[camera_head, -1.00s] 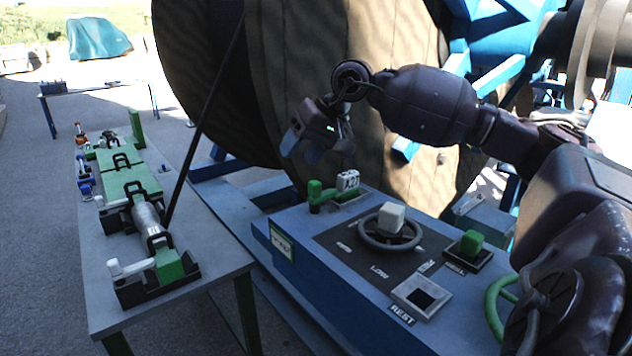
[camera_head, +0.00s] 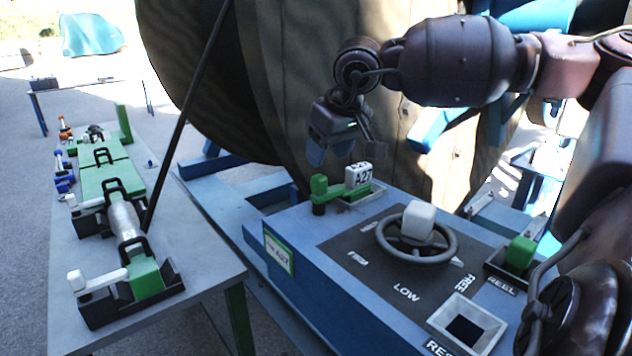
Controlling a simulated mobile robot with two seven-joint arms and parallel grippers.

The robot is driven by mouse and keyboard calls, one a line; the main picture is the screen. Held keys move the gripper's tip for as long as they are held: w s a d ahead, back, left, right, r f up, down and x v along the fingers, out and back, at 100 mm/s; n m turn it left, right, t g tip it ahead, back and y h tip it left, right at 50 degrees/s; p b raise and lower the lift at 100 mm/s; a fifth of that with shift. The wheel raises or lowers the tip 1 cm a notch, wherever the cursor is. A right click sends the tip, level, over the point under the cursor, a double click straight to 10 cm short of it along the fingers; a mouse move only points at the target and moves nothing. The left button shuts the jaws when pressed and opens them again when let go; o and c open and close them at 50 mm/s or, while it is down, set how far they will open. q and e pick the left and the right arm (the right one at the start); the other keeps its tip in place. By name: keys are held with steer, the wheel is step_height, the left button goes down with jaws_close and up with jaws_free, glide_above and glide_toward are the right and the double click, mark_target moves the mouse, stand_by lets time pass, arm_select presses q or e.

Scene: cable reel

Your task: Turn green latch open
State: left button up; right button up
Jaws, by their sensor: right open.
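The green latch (camera_head: 335,190) is a green bar with an upright green knob at its left end. It sits at the back left corner of the blue control box (camera_head: 330,285), beside a white tag block marked A27 (camera_head: 358,176). My right gripper (camera_head: 335,152) is open and empty, pointing down just above the latch and apart from it. My left gripper is not in view.
A handwheel with a white knob (camera_head: 419,219), a green block marked REEL (camera_head: 520,254) and a square REST socket (camera_head: 466,327) are on the box. A large wooden reel (camera_head: 290,110) stands behind. A bench (camera_head: 205,270) with green clamps lies left.

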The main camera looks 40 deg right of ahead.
mark_target(320, 176)
steer(key=b+x, duration=0.2)
steer(key=x, duration=0.5)
steer(key=shift+w+f, duration=0.1)
steer(key=c, duration=0.9)
